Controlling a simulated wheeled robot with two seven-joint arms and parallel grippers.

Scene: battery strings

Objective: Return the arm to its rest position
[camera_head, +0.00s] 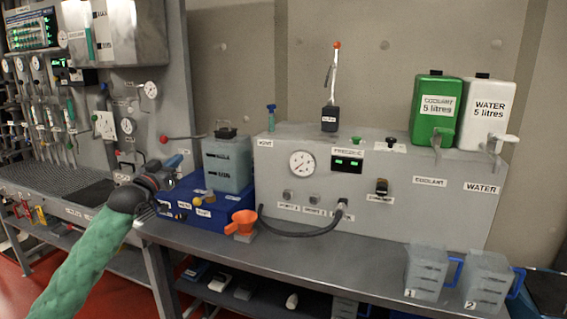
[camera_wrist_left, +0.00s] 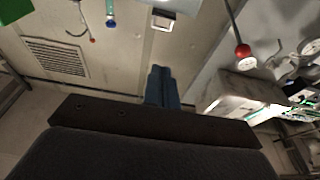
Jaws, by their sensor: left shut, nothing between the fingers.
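My left arm comes in from the lower left of the head view in a green sleeve. Its gripper (camera_head: 174,161) is held in front of the blue box on the bench, near the box's left end. In the left wrist view the blue fingers (camera_wrist_left: 162,86) are together with nothing between them. That view looks toward the wall and ceiling, with a red knob on a rod at the upper right. My right gripper does not show in either view.
The blue box (camera_head: 218,212) carries a grey-green container (camera_head: 228,165). A grey gauge panel (camera_head: 380,190) holds a green coolant tank (camera_head: 434,112) and a white water tank (camera_head: 487,115). Two clear jugs (camera_head: 427,270) (camera_head: 484,278) stand at the front right.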

